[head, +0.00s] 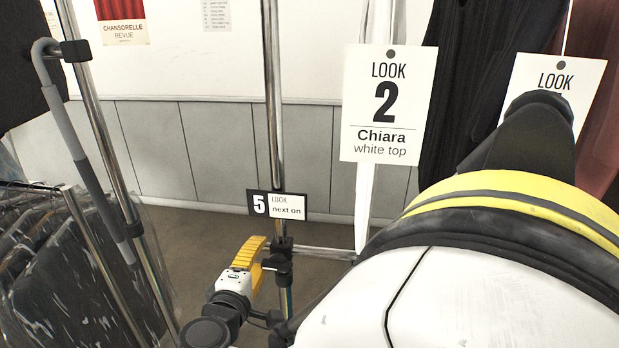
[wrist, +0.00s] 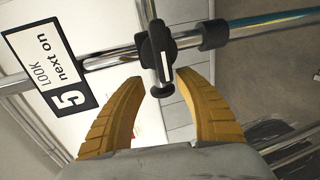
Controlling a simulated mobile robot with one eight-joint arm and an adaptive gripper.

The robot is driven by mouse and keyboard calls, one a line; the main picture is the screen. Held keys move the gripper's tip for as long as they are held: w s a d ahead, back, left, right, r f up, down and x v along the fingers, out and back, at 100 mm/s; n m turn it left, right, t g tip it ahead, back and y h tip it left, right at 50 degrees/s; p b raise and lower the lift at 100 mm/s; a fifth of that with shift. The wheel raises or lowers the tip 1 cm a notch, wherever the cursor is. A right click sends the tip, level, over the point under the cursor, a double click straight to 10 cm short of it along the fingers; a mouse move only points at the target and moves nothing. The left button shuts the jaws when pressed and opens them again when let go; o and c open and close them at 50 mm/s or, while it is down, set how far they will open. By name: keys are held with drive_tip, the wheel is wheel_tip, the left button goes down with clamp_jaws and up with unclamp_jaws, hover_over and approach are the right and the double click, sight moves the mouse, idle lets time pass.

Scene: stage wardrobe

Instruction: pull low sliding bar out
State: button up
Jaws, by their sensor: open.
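The low sliding bar (head: 322,252) is a thin chrome rod running level to the right from the chrome upright, low on the rail. A black clamp (head: 281,248) with a knob sits where it meets the upright. In the wrist view the black knob end (wrist: 160,65) with a white stripe lies in front of the upright (wrist: 105,60). My gripper (head: 264,256) has yellow ribbed fingers, just left of the clamp. In the wrist view my gripper (wrist: 160,79) is open, with the knob's lower end between its fingertips. Contact cannot be told.
A "5 LOOK next on" sign (head: 275,205) hangs on the upright just above. A "LOOK 2" card (head: 382,105) and dark garments (head: 455,85) hang at right. A rack with covered clothes (head: 45,265) stands at left. Open floor (head: 205,245) lies behind.

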sight(263, 249)
drive_tip(key=shift+b+x, duration=0.3)
drive_tip(key=shift+x, duration=1.7)
drive_tip(key=shift+d, duration=0.1)
clamp_jaws()
